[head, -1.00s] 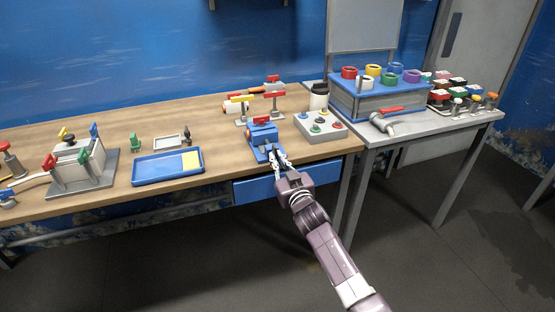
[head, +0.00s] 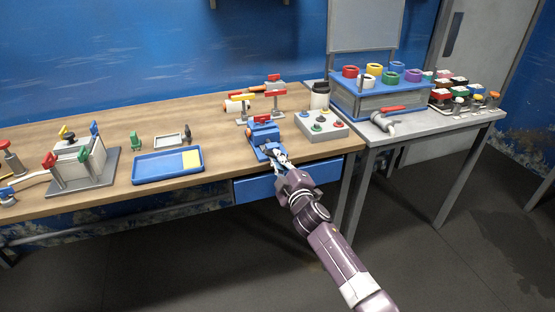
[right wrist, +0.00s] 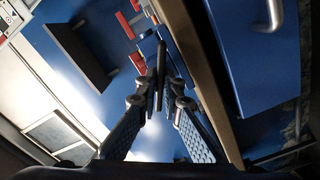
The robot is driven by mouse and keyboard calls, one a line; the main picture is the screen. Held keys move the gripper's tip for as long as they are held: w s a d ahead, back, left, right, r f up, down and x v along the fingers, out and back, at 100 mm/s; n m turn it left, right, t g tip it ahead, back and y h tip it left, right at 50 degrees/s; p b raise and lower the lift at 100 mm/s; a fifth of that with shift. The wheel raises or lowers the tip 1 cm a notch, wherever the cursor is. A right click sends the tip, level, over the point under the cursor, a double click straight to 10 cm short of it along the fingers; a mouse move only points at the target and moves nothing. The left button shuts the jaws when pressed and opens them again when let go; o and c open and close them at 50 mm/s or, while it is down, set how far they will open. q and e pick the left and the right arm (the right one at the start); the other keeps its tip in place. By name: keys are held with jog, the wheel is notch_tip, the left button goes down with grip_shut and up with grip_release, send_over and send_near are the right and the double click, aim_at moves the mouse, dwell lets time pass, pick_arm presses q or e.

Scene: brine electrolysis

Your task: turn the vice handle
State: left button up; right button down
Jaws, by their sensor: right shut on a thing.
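The blue vice (head: 264,134) stands at the front edge of the wooden bench in the head view, with a red part on top. My right gripper (head: 279,157) is at its front, low by the bench edge. In the right wrist view, my right gripper (right wrist: 157,98) is shut on a thin dark bar, the vice handle (right wrist: 161,62). The fingers hide part of the handle, and its lower end is hard to make out. My left gripper is in neither view.
A grey button box (head: 320,127) stands close to the right of the vice. A blue tray (head: 150,173) lies to the left. A blue drawer (head: 252,188) is under the bench edge, just below my gripper. Clamps (head: 245,105) stand behind the vice.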

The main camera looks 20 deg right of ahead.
jog(key=shift+n, duration=1.2)
jog(key=shift+f, duration=0.1)
jog(key=c, duration=2.1)
grip_release()
jog(key=shift+a, duration=0.1)
jog(key=s, duration=1.2)
jog(key=shift+d, duration=0.25)
